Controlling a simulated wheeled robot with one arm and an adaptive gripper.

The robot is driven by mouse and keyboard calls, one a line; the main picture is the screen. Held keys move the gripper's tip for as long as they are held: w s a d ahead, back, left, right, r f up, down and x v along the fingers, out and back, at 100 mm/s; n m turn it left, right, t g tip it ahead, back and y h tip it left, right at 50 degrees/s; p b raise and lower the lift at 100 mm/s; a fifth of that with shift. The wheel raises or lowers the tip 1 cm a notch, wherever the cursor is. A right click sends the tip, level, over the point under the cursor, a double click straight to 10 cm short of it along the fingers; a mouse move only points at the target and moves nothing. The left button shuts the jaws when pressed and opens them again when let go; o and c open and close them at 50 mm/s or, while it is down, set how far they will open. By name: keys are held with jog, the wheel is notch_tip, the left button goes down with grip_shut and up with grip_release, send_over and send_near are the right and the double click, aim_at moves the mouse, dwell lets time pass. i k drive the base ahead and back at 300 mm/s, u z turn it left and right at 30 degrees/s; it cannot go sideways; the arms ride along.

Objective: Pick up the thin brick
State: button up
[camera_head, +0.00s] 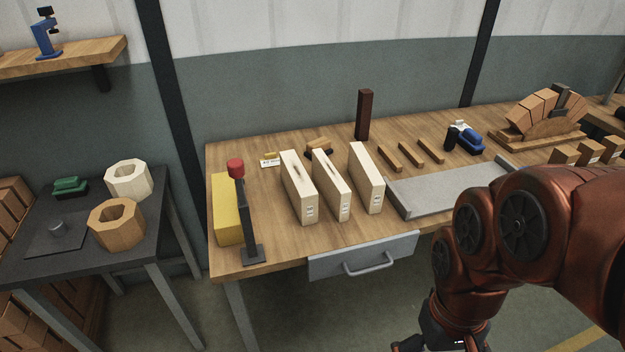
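Three thin brown bricks lie side by side on the wooden workbench (285,247): a left one (389,158), a middle one (410,154) and a right one (431,151). A tall, slim dark brown brick (364,115) stands upright behind them. Three large cream blocks stand in a row to their left: left (299,189), middle (331,187) and right (367,180). I cannot tell which piece the task's name means. Only the top of my gripper (410,345) shows at the bottom edge, below the bench and well away from the bricks. Its fingertips are out of view.
A grey tray (450,190) lies in front of the thin bricks. A blue-and-black tool (466,138) and a brick arch (541,112) stand to the right. A yellow block (226,210) and a red-topped dark post (243,215) stand at the left end. A drawer (363,257) protrudes in front.

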aim_at(369, 182)
jog(key=z, duration=1.35)
jog(key=i, duration=1.5)
jog(key=u, duration=3.7)
